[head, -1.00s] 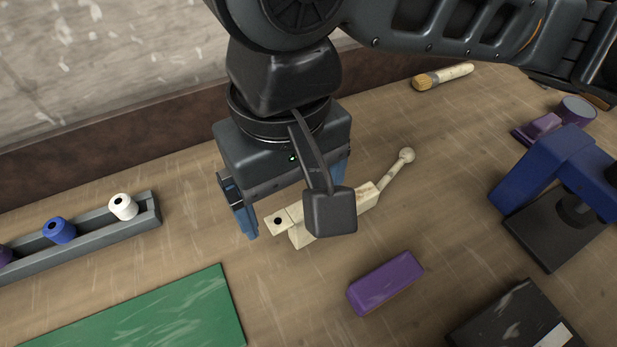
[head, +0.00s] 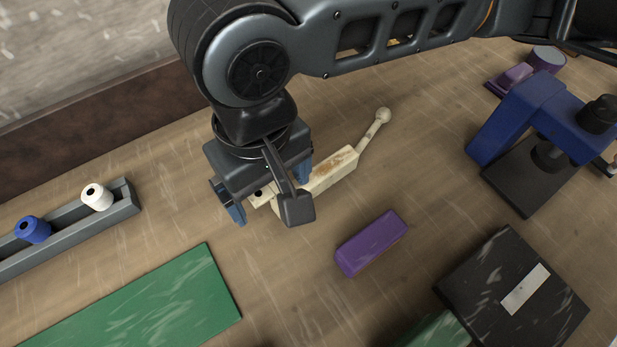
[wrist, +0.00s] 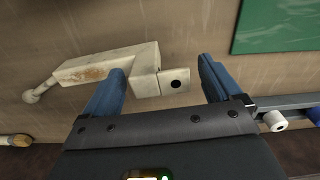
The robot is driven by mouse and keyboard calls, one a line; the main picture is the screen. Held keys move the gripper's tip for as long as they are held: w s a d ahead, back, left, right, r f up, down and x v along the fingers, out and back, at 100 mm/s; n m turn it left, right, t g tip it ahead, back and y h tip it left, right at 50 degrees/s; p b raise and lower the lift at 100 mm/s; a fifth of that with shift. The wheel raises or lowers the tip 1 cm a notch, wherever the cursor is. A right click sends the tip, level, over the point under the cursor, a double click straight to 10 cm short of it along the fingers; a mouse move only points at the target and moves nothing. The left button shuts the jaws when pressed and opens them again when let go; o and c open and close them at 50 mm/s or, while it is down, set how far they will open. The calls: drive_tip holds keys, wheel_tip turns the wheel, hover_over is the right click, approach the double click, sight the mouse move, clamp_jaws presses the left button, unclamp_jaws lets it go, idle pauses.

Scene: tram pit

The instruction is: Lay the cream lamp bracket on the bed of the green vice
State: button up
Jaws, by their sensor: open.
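The cream lamp bracket (head: 332,174) lies on the wooden bench, its ball-ended rod pointing up and right in the head view. It also shows in the wrist view (wrist: 88,69), with a dark hole in its end tab. My gripper (head: 269,194) is open at the tab end. In the wrist view my gripper (wrist: 162,72) has the tab between its fingers, and the left finger overlaps the bracket's body; I cannot tell whether they touch. A green surface (head: 438,331) is cut off at the bottom edge; I cannot tell whether it is the green vice.
A purple block (head: 371,243) lies right of the bracket. A black box (head: 480,270) and a blue clamp-like tool (head: 530,110) stand further right. A green mat (head: 140,305) and a grey rack (head: 70,235) with spools lie left. Bare bench surrounds the bracket.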

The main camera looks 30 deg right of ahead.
drive_tip(key=shift+c, duration=0.4)
clamp_jaws()
idle(0.4)
